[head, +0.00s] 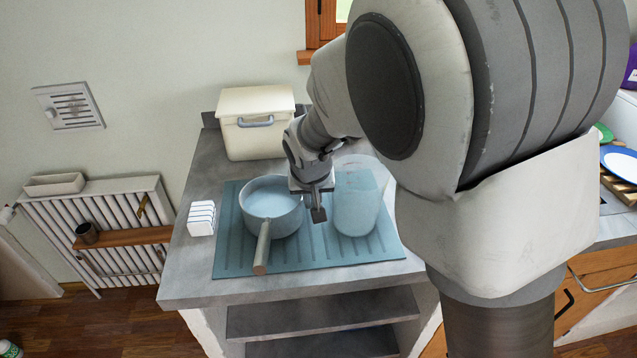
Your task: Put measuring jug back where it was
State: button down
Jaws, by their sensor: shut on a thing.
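The measuring jug (357,205) is a clear, bluish, see-through vessel. It is upright over the right part of the blue ridged drying mat (300,256); I cannot tell whether its base touches the mat. My gripper (319,207) points down at the jug's left side, between it and the saucepan, and is shut on the jug. The exact grip point is hard to make out. My arm hides part of the area right of the jug.
A pale blue saucepan (271,200) stands on the mat close left of my gripper, handle toward the front. A cream bin (256,124) stands behind, and a white slotted holder (201,218) left of the mat.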

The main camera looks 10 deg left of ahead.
jog(key=shift+f, duration=0.15)
jog(key=c, duration=1.2)
grip_release()
jog(key=shift+r, duration=0.25)
jog(key=a+p+v, duration=0.1)
jog(key=v, duration=1.1)
jog(key=s+d+r+m, duration=0.1)
jog(key=s+d+r, duration=0.1)
jog(key=d, duration=0.5)
jog(key=s+d+r, duration=0.3)
jog(key=d, duration=0.4)
jog(key=shift+m+t+h, duration=0.3)
jog(key=shift+m+t, duration=0.1)
jog(key=shift+m, duration=0.4)
jog(key=s+d, duration=0.3)
jog(key=s, duration=0.1)
jog(key=s+d, duration=0.3)
jog(key=s, duration=0.1)
jog(key=s+d, duration=0.3)
jog(key=s, duration=0.1)
jog(key=shift+s+d+r, duration=0.2)
jog(key=shift+d+r, duration=0.15)
jog(key=shift+d, duration=0.05)
